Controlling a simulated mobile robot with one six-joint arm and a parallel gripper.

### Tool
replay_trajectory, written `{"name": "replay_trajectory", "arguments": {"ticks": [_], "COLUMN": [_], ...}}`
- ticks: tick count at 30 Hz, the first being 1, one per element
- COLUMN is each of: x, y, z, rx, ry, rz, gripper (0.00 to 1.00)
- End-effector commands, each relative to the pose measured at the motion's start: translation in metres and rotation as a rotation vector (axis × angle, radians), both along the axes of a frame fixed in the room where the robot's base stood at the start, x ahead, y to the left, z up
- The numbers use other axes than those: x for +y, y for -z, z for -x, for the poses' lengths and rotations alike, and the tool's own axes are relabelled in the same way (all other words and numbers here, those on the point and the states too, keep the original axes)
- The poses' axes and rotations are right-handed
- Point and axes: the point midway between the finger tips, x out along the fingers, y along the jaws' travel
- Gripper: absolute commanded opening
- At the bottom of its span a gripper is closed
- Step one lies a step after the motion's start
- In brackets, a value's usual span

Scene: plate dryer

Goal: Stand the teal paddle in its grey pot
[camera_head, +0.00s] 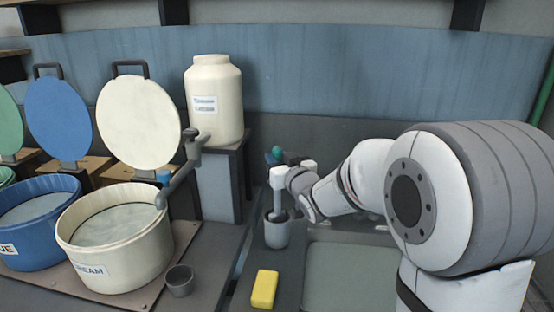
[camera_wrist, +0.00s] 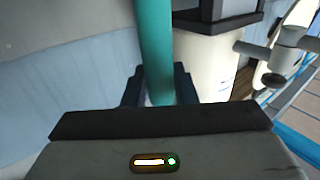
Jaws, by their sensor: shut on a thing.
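My gripper (camera_head: 280,182) is shut on the teal paddle. In the wrist view the paddle's teal shaft (camera_wrist: 156,45) runs between the two dark fingers (camera_wrist: 158,88). In the head view only a small teal part (camera_head: 277,151) shows above the gripper. The grey pot (camera_head: 277,234) stands on the dark counter directly below the gripper. Something dark shows at the pot's mouth; I cannot tell whether it is the paddle's lower end inside the pot or in front of it.
A yellow sponge (camera_head: 264,289) lies in front of the pot, and a small dark cup (camera_head: 180,281) is to the left. A cream tub (camera_head: 117,250), a blue tub (camera_head: 36,233) and a jointed tap (camera_head: 184,172) stand further left. A cream tank (camera_head: 214,95) is behind.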

Motion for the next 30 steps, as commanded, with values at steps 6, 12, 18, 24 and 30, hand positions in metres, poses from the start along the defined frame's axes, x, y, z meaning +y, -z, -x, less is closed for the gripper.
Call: {"name": "replay_trajectory", "arguments": {"ticks": [6,12,18,24,30], "x": [0.0,-0.001,-0.001,-0.006,-0.023], "y": [0.002,0.002,0.001,-0.001,-0.001], "z": [0.0,0.0,0.0,0.012,0.051], "rx": [0.0,0.0,0.0,-0.002,-0.003], "ry": [0.0,0.001,0.001,0.002,0.003], "rz": [0.0,0.0,0.0,0.0,0.0], "gripper": [0.34,0.47,0.47,0.47,0.47]}}
